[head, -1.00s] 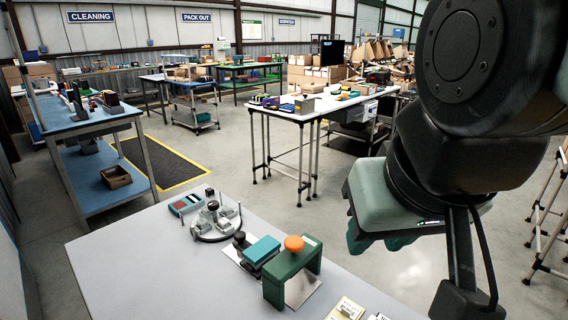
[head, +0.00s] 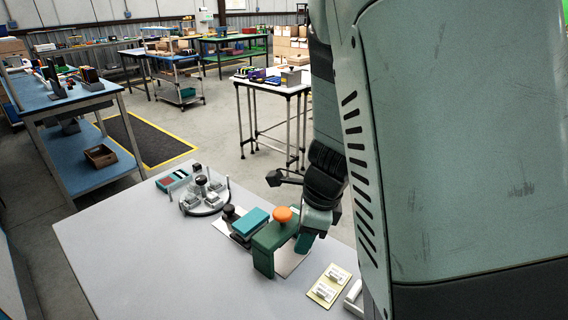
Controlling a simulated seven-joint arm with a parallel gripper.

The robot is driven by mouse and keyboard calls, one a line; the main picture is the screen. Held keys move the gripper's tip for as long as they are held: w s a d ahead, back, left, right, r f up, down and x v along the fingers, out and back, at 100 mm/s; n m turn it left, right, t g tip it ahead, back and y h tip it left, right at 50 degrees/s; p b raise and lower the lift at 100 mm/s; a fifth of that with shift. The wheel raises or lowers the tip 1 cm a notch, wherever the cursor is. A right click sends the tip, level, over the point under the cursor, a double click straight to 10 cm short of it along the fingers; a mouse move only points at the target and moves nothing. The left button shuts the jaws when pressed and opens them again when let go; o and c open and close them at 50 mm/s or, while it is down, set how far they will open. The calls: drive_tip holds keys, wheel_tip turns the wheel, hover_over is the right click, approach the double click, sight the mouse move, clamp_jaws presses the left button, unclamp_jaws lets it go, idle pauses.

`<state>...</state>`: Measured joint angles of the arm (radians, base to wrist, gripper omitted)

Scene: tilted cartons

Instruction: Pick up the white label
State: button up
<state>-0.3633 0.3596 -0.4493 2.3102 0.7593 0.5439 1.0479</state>
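A pale yellow plate (head: 329,286) lies on the grey table near its front right. Two small white pieces with dark print sit on it, one white label (head: 338,274) farther back and one white label (head: 324,292) nearer. I cannot tell which one the task means. My arm covers the right side of the view.
The green press (head: 268,251) with its orange knob (head: 282,214) stands close to my gripper. A teal-topped stamping device (head: 250,221), a round metal fixture (head: 204,195) and a red-and-teal case (head: 173,180) stand farther back. A white handle-like object (head: 354,299) lies right of the plate. The table's front left is clear.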

drive_tip(key=d+f+m+g+h, duration=0.1)
drive_tip(key=d+f+m, duration=0.15)
drive_tip(key=f, duration=0.25)
drive_tip(key=d+f+m+h, duration=0.2)
drive_tip(key=f+m, duration=0.2)
drive_tip(key=f, duration=0.1)
hover_over(318, 291)
wheel_tip(318, 291, down, 5)
drive_tip(key=shift+f, duration=3)
drive_tip(key=shift+c, duration=0.4)
clamp_jaws()
